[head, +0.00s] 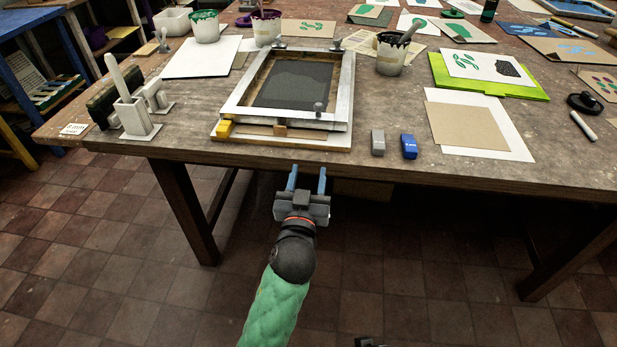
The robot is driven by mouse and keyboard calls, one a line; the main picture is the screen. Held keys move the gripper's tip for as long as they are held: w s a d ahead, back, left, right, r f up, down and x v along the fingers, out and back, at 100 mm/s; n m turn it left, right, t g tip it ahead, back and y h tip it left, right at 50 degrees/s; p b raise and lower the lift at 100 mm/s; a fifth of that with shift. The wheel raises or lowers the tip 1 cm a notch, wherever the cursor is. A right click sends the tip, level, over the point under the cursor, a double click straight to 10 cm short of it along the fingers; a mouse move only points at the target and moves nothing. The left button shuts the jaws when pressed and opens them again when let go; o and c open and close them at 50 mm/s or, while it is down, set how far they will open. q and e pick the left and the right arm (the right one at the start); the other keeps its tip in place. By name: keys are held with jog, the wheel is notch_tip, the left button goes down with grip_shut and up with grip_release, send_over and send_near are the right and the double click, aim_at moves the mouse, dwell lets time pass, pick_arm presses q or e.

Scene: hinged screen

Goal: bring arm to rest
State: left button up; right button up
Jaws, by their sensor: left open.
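The hinged screen (342,98), a pale frame with dark grey mesh, lies lowered over its baseboard (285,140) near the table's front edge. A small upright knob (319,108) stands at its front right corner, and hinge clamps (336,44) show at its back. A yellow block (224,129) sits at the front left corner. My left gripper (306,178) is open and empty. Its two blue fingers point towards the table, just in front of the table edge and apart from the screen. My right gripper does not show clearly.
The wooden table (375,175) has a bare front strip. A grey block (378,142) and a blue block (409,146) lie right of the screen. A squeegee in a holder (133,105) stands at left. A tub (391,55) stands behind right. Open tiled floor surrounds my arm.

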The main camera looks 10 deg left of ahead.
pick_arm(q)
jog(key=shift+w+f, duration=0.1)
dwell(0.3)
jog(key=s+a+f+m+g, duration=0.1)
jog(key=s+f+g, duration=0.1)
jog(key=f+g, duration=0.4)
jog(key=s+a+f+g, duration=0.2)
jog(key=s+f+g, duration=0.15)
jog(key=f, duration=0.45)
jog(key=s+a+f+g+p, duration=0.1)
jog(key=s+f+g+p, duration=0.1)
jog(key=s, duration=0.5)
jog(key=s+a+f+g+h+p, duration=0.1)
jog(key=s+f+g+p, duration=0.1)
jog(key=s, duration=0.6)
jog(key=s+a+f+m+g+p, duration=0.1)
jog(key=s+a+f+g+p, duration=0.1)
jog(key=s, duration=0.6)
jog(key=shift+f+g+p, duration=0.6)
jog(key=shift+g+p, duration=0.45)
jog(key=shift+p, duration=0.1)
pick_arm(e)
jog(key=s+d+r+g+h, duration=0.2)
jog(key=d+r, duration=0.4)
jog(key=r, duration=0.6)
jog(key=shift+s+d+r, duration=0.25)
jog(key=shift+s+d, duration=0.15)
